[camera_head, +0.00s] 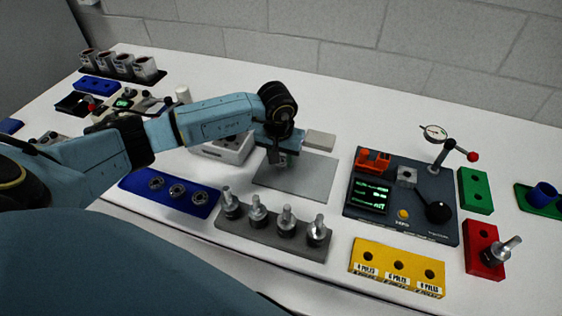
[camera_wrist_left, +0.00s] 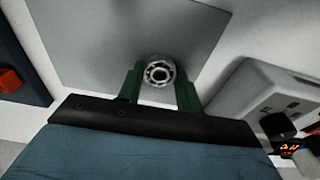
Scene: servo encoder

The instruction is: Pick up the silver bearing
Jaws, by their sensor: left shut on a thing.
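A silver bearing (camera_wrist_left: 158,72) shows between the two green fingers of my left gripper (camera_wrist_left: 160,86) in the left wrist view. The left gripper is shut on it. In the head view my left gripper (camera_head: 277,163) points down over the grey plate (camera_head: 310,181), near its upper left part. The bearing is too small to make out there. Several other silver bearings (camera_head: 178,190) sit on the blue tray (camera_head: 140,183) to the left. My right gripper is not in view.
A grey block with several metal shafts (camera_head: 270,232) stands in front of the plate. A yellow block (camera_head: 396,267) lies at the front. A white device (camera_head: 222,148) stands behind the blue tray.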

